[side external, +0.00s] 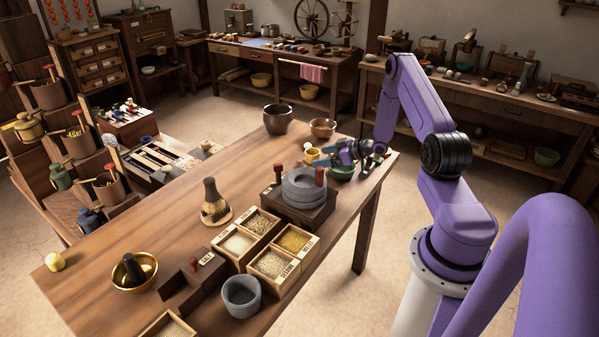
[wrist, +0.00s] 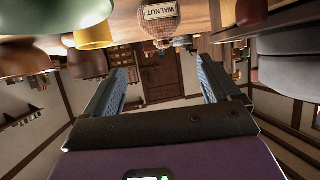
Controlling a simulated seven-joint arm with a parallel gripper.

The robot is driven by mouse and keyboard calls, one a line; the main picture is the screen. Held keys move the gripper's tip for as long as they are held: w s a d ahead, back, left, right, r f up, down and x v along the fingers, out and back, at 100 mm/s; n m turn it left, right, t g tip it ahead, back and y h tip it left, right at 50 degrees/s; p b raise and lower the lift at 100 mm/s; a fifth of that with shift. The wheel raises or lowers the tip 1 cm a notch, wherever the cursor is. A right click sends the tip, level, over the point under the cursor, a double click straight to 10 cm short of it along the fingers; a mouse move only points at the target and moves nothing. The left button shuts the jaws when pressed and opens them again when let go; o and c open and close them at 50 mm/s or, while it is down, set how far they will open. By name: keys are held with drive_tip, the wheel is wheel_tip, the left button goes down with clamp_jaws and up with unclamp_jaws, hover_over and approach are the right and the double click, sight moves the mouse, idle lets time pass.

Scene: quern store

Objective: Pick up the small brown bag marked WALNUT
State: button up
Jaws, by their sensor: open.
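The small brown bag marked WALNUT (wrist: 160,28) shows in the wrist view at the top middle, with a pale label; this view appears upside down. It stands on the wooden table, ahead of my gripper and between the lines of its fingers. My gripper (wrist: 162,75) is open, its two blue-padded fingers spread, with nothing between them. In the side external view my gripper (side external: 322,161) is low over the far right end of the table, apart from the tabletop. I cannot pick out the bag clearly there.
A yellow cup (side external: 312,155) and a green bowl (side external: 342,172) are close to my gripper. A grey stone quern (side external: 304,188) stands on a dark base nearby. Grain boxes (side external: 272,262) fill the front; the table's left middle is clearer.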

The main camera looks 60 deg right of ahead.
sight(299, 161)
drive_tip(key=x, duration=0.5)
drive_tip(key=shift+w+a, duration=0.1)
drive_tip(key=shift+w, duration=0.05)
drive_tip(key=x, duration=0.3)
drive_tip(key=shift+w+a+f, duration=0.2)
drive_tip(key=shift+a+f, duration=0.15)
drive_tip(key=shift+f, duration=0.05)
drive_tip(key=shift+w+a+f, duration=0.1)
drive_tip(key=shift+w+f, duration=0.2)
drive_tip(key=shift+w, duration=0.3)
